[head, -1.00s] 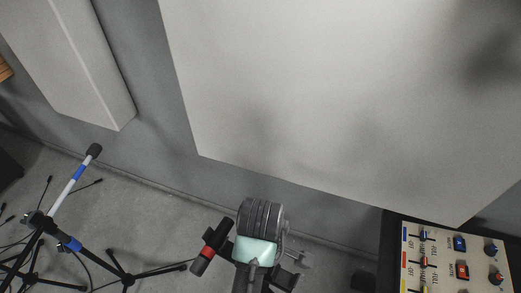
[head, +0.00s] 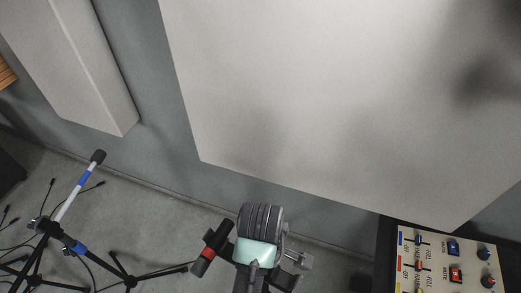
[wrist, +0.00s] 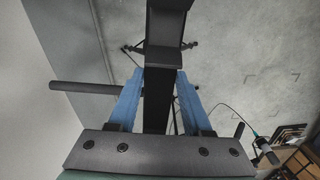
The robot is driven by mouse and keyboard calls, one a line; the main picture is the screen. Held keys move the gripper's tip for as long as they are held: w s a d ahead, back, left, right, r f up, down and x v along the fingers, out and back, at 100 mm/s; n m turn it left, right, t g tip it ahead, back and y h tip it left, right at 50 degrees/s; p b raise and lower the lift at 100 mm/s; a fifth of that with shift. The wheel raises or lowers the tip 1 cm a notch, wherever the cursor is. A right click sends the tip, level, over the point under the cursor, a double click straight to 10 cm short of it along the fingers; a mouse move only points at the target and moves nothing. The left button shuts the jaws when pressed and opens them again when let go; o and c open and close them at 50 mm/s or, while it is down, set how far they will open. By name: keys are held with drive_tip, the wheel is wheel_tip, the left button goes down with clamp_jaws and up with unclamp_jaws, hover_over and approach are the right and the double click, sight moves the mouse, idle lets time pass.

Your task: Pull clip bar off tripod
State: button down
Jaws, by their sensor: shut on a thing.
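In the wrist view my gripper (wrist: 158,82) has two blue fingers, one on each side of a black bar-like piece, probably the clip bar (wrist: 157,100). The fingers are shut on it. The piece runs up the picture to a wider black block at the top. A dark rod (wrist: 82,88) sticks out to the left beside the fingers. In the head view my mint-coloured wrist hides the fingertips, and a black bar with a red band (head: 213,247) shows left of it. Thin dark tripod legs (wrist: 190,44) show beyond the block. Whether the clip bar touches the tripod is hidden.
A stand with a blue-and-white boom (head: 75,195) and spread black legs stands at the left. A large pale panel (head: 330,110) fills the wall behind. A control board (head: 445,262) with knobs and switches is at the lower right. Grey floor lies between.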

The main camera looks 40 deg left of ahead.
drive_tip(key=shift+r+p, duration=1.35)
drive_tip(key=shift+p, duration=0.05)
drive_tip(key=shift+f, duration=0.1)
